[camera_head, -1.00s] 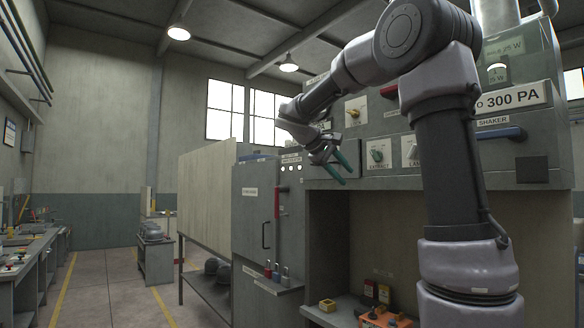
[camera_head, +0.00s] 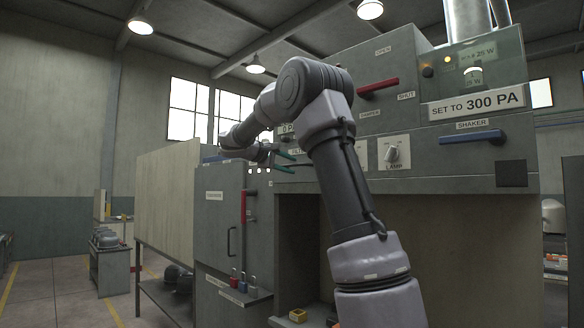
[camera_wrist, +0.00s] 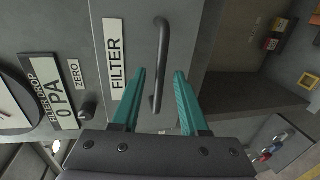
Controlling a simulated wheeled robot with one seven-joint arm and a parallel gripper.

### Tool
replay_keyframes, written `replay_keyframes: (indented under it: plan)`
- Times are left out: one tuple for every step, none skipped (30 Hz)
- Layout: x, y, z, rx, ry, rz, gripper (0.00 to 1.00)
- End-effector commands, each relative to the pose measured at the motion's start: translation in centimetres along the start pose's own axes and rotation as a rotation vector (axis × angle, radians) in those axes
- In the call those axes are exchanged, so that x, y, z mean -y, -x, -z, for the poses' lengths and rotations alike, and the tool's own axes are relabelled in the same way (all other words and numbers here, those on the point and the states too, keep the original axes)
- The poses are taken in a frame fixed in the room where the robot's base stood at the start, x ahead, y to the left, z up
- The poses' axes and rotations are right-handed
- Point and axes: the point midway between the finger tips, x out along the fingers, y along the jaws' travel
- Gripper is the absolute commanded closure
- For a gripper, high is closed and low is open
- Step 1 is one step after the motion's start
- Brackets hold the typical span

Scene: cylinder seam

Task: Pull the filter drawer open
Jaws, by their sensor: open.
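The filter drawer (camera_wrist: 193,22) is a grey front marked by a white FILTER label (camera_wrist: 116,60) in the wrist view. It has a dark bar handle (camera_wrist: 162,60). My gripper (camera_wrist: 160,72) is open, with its teal fingers on either side of the handle in the picture. I cannot tell whether the fingers touch the handle or how deep they reach. In the head view my gripper (camera_head: 284,162) is small and far off at the cabinet front, and my arm hides most of the drawer.
A PA gauge and a ZERO knob (camera_wrist: 87,110) sit beside the drawer. Above and right are a red handle (camera_head: 378,88), the LAMP knob (camera_head: 392,155) and a blue SHAKER handle (camera_head: 472,137). Left stands a grey locker (camera_head: 217,225) with a red lever (camera_head: 243,206). An open recess lies below.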

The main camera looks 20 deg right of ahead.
Motion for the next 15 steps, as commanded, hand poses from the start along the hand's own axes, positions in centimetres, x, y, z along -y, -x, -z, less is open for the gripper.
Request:
replay_keyframes:
  plan:
    - [0.0, -0.7, 0.0, 0.001, 0.0, 0.0, 0.56]
    - [0.0, -0.9, 0.0, 0.001, 0.0, 0.0, 0.56]
    - [0.0, -1.2, 0.0, 0.001, 0.0, 0.0, 0.56]
    - [0.0, -1.4, 0.0, 0.001, 0.0, 0.0, 0.56]
    - [0.0, -1.6, 0.0, 0.0, 0.0, 0.0, 0.56]
    - [0.0, -1.7, 0.0, -0.001, 0.0, 0.0, 0.56]
    - [0.0, -1.8, 0.0, -0.001, 0.0, 0.0, 0.56]
    - [0.0, -1.8, 0.0, -0.001, 0.0, 0.0, 0.56]
    - [0.0, -1.8, 0.0, -0.001, 0.0, 0.0, 0.56]
    - [0.0, -1.8, 0.0, -0.001, 0.0, 0.0, 0.56]
    - [0.0, -1.8, 0.0, -0.001, 0.0, 0.0, 0.56]
    - [0.0, -1.8, 0.0, -0.001, 0.0, 0.0, 0.56]
    - [0.0, -1.8, 0.0, -0.001, 0.0, 0.0, 0.56]
    - [0.0, -1.8, 0.0, -0.001, 0.0, 0.0, 0.56]
    - [0.0, -1.8, 0.0, -0.001, 0.0, 0.0, 0.64]
